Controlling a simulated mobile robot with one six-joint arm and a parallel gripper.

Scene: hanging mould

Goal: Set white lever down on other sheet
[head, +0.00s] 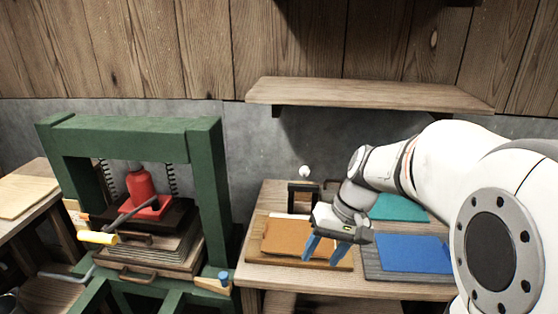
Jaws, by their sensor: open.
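A white round knob (305,172) shows above a small dark frame (303,196) at the back of the right-hand table; it may be the white lever, and the rest of it is hard to make out. An orange-brown sheet (285,237) lies on a wooden board in front of it. A blue sheet (412,254) lies on a grey board to the right, and a teal sheet (400,207) lies behind, partly hidden by my arm. My gripper (321,254) is open, its blue fingers pointing down over the right part of the orange sheet. I see nothing held between them.
A green press frame (210,180) with a red jack (140,187) and a yellow-handled bar (97,237) stands left of the table (260,275). A wooden shelf (370,94) hangs above the table. A pale board (25,195) lies on another table at far left.

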